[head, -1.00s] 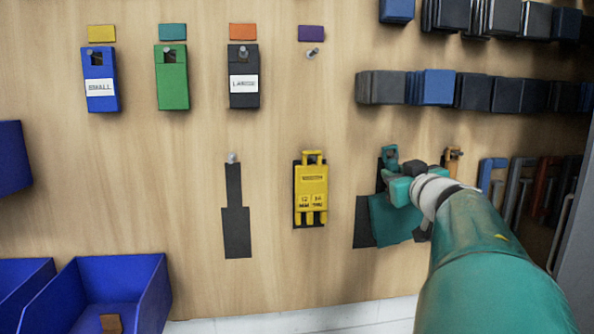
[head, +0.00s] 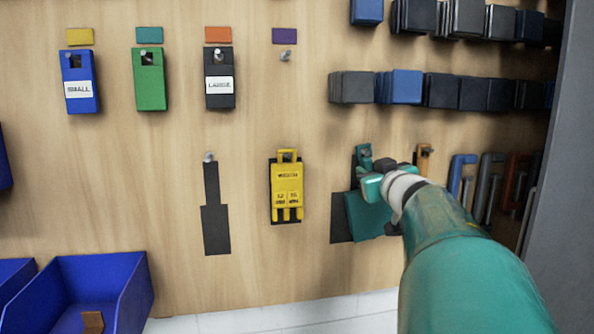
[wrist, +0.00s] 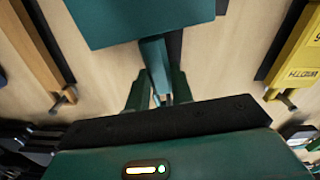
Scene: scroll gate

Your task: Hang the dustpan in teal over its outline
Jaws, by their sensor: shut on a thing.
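The teal dustpan (head: 368,216) is at the board in the head view, in front of a dark dustpan-shaped outline (head: 341,218). Its pan sits a little right of the outline, so a dark strip shows along the left. The top of its handle (head: 364,152) is up by a peg; I cannot tell whether the peg passes through it. My gripper (head: 372,186) is shut on the dustpan's handle, and my arm hides part of the pan's right side. In the wrist view the teal pan (wrist: 140,20) and handle (wrist: 154,55) show, with the fingers (wrist: 157,92) on both sides of the handle.
A yellow tool (head: 286,188) hangs left of the dustpan, and an orange-handled tool (head: 423,160) hangs close on the right. An empty dark outline (head: 214,225) with a peg is farther left. Blue bins (head: 100,280) stand at the lower left. A grey panel (head: 560,180) bounds the right.

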